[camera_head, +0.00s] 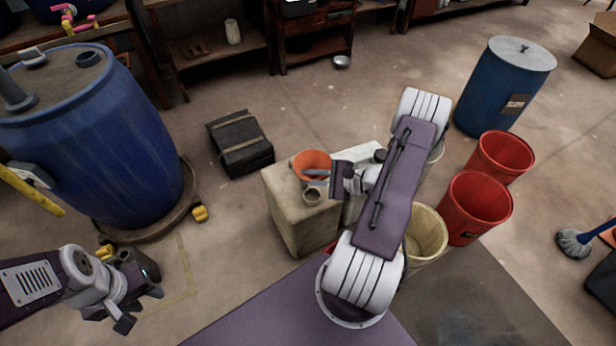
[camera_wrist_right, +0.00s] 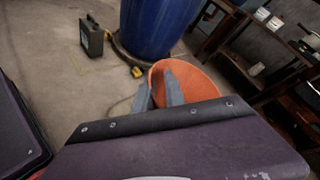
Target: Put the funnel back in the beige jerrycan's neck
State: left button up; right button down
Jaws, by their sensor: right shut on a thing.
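The orange funnel (camera_head: 311,160) is held in my right gripper (camera_head: 312,177), with its wide mouth at the far side of the fingers. It also shows in the right wrist view (camera_wrist_right: 200,88), just beyond the two grey fingers. The beige jerrycan (camera_head: 298,222) stands on the floor. Its round open neck (camera_head: 312,195) shows just in front of the funnel and fingers, and the funnel appears beside the neck, not in it. The funnel's spout is hidden. My left gripper (camera_head: 142,308) is at lower left, empty and apparently open, far from the jerrycan.
A whitish can (camera_head: 362,158) stands right beside the jerrycan, partly behind my right arm. A cream bucket (camera_head: 428,235) and red buckets (camera_head: 474,203) are to the right. A blue vat (camera_head: 95,145) stands left. A dark case (camera_head: 240,143) lies behind, with clear floor around it.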

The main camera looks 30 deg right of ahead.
notch_tip(320, 180, down, 9)
jog(key=b, duration=0.7)
jog(key=shift+f+b, duration=0.45)
jog(key=shift+f, duration=0.1)
dwell(0.8)
jog(key=c, duration=1.3)
grip_release()
jog(key=shift+s+d+r, duration=0.2)
jog(key=shift+s+r, duration=0.05)
jog(key=p+v, duration=0.3)
jog(key=v, duration=0.5)
jog(key=shift+s+d, duration=0.1)
jog(key=shift+s, duration=0.05)
